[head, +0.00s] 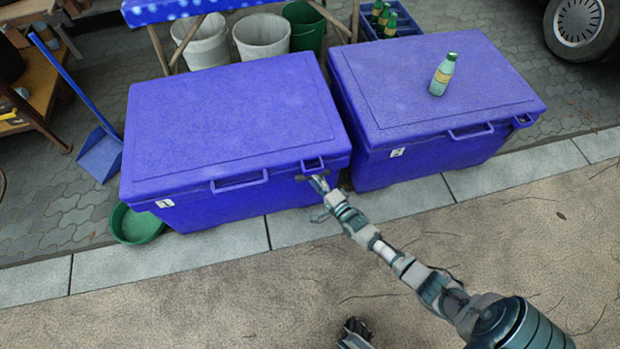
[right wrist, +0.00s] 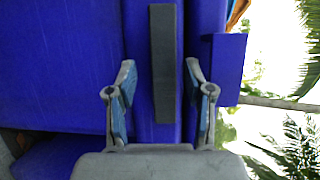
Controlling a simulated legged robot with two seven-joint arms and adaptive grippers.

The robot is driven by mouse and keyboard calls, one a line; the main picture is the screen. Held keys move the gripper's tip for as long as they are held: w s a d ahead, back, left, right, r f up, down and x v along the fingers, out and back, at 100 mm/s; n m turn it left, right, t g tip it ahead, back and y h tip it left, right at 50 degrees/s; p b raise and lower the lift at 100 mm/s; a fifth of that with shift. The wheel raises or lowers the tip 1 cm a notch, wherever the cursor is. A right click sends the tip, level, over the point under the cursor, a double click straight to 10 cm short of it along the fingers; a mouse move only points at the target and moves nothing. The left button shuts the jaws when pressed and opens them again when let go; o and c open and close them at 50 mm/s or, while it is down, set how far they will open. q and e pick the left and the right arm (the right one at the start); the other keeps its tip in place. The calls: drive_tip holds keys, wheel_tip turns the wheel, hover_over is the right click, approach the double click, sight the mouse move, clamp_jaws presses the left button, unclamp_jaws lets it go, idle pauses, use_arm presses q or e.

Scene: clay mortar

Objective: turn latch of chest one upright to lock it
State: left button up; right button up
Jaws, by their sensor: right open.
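Chest one (head: 230,130) is a closed blue box with a label 1 on its front, at the left in the head view. Its latch (head: 314,164) is at the right end of the front, below the lid edge, partly hidden by my right gripper (head: 319,182). In the right wrist view, a dark grey bar (right wrist: 165,100), apparently the latch, lies lengthwise between the open fingers of my right gripper (right wrist: 160,64), with gaps on both sides. A grey gripper part, apparently my left gripper (head: 355,333), shows at the bottom edge; its fingers are unclear.
Closed blue chest two (head: 420,85) stands close on the right with a bottle (head: 443,74) on its lid. A green basin (head: 136,224) and blue dustpan (head: 100,155) are at the left. Buckets (head: 262,38) stand behind. The ground in front is clear.

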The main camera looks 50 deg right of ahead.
drive_tip(key=shift+w+r, duration=0.1)
drive_tip(key=shift+w, duration=0.2)
clamp_jaws()
